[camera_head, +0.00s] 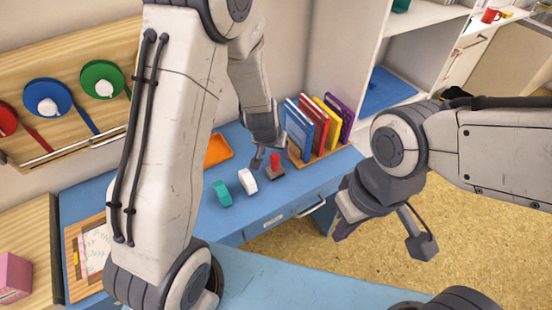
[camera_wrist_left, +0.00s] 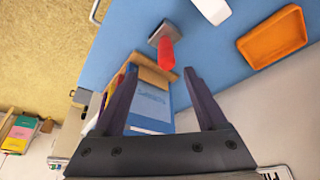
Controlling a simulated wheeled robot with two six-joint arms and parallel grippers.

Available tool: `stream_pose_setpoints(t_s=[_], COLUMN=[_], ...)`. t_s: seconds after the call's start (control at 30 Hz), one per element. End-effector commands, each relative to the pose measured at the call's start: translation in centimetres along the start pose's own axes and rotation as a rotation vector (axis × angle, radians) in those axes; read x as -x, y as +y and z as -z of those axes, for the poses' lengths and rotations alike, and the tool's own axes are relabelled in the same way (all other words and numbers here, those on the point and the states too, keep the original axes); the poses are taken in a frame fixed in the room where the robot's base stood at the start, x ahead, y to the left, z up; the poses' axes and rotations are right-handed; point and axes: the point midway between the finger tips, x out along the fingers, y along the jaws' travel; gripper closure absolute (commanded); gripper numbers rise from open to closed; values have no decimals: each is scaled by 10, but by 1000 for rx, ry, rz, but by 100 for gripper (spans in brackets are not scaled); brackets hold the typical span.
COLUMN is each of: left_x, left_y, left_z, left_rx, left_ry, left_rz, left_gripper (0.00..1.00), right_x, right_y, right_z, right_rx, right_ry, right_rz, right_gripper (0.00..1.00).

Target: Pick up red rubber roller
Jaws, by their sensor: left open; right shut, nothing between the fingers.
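The red rubber roller (camera_head: 275,161) stands on the blue desk, its red handle up on a grey base. It also shows in the left wrist view (camera_wrist_left: 166,53), just beyond the fingertips. My left gripper (camera_head: 268,152) is open, right beside the roller. In the left wrist view its two fingers (camera_wrist_left: 160,73) are spread, with the roller's handle ahead of the gap between them. I cannot tell whether a finger touches it. My right gripper (camera_head: 341,236) is shut and empty, in front of the desk at the right, well away from the roller.
A white piece (camera_head: 247,181) and a teal piece (camera_head: 222,194) stand left of the roller. An orange tray (camera_head: 217,151) lies behind them. A wooden rack with upright books (camera_head: 318,128) stands close to the roller's right. A drawer handle (camera_head: 311,206) juts from the desk front.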

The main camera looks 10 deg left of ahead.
Motion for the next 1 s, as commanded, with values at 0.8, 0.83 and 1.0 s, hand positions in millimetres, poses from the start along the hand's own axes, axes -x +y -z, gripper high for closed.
stream_pose_setpoints(t_s=[0.8, 0.83, 1.0], left_x=[-102, -105, -110], left_y=[-10, -10, -11], left_z=[4, 4, 4], left_rx=[11, 12, 13], left_ry=[6, 6, 9], left_rz=[17, 17, 17], left_gripper=[26, 26, 26], right_x=[-14, -14, -14], right_y=[1, 1, 1], right_z=[-1, -1, -1], right_rx=[1, 1, 1], right_ry=[0, 0, 0], right_rz=[0, 0, 0], right_gripper=[100, 100, 100])
